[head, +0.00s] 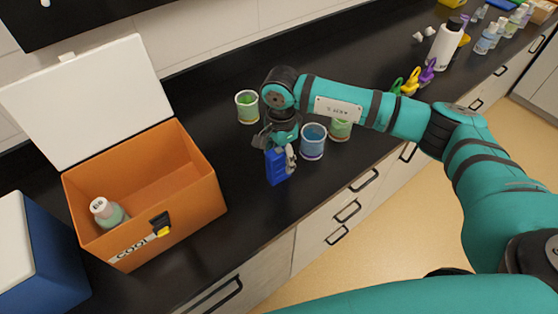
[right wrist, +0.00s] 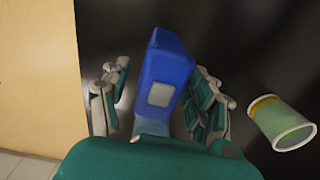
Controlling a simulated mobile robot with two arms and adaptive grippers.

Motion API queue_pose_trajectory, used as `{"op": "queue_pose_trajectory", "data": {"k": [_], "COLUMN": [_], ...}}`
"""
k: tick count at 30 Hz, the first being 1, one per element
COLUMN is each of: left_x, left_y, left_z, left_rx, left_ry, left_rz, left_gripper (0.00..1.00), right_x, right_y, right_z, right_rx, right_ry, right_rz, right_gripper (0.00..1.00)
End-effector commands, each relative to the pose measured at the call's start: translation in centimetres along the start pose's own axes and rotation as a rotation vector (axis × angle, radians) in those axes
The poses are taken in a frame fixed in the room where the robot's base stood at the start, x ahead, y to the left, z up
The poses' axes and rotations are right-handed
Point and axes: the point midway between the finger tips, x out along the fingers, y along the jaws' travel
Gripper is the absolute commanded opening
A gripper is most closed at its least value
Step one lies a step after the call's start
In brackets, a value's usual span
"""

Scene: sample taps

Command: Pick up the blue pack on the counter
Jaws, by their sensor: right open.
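The blue pack (head: 276,166) stands upright on the dark counter (head: 235,190), near its front edge, to the right of the orange cooler box. My right gripper (head: 281,150) reaches down over it from above. In the right wrist view the blue pack (right wrist: 167,70) with a pale square on it lies between the two fingers of my right gripper (right wrist: 155,95). The fingers are open, with dark gaps showing on both sides of the pack. The lower part of the pack is hidden by my gripper there. My left gripper is not in view.
The open orange cooler box (head: 195,190) holds a capped bottle (head: 106,212). A blue cup (head: 313,142) stands close to the right of the pack; green cups (head: 247,106) stand behind and beside it. A blue box (head: 40,260) is at the lower left. Bottles (head: 446,45) stand far right.

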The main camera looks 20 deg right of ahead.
Motion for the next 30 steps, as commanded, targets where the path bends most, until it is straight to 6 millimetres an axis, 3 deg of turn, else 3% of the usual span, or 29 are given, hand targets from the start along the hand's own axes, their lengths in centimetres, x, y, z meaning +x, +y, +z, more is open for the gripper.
{"op": "queue_pose_trajectory", "data": {"k": [4, 9, 17, 30], "left_x": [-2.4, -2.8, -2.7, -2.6], "left_y": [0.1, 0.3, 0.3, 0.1], "left_z": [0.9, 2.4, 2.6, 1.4], "left_rx": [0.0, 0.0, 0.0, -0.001], "left_ry": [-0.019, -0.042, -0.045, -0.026], "left_rz": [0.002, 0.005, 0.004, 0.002], "left_gripper": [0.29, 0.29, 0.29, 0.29], "right_x": [1.8, 4.0, 4.4, 4.3], "right_y": [0.4, 0.2, 0.2, 0.2], "right_z": [0.8, 0.7, 0.7, 0.7], "right_rx": [-0.001, 0.001, 0.0, 0.0], "right_ry": [-0.001, -0.001, 0.0, 0.0], "right_rz": [0.007, 0.003, 0.001, 0.001], "right_gripper": [0.62, 0.62, 0.62, 0.04]}}
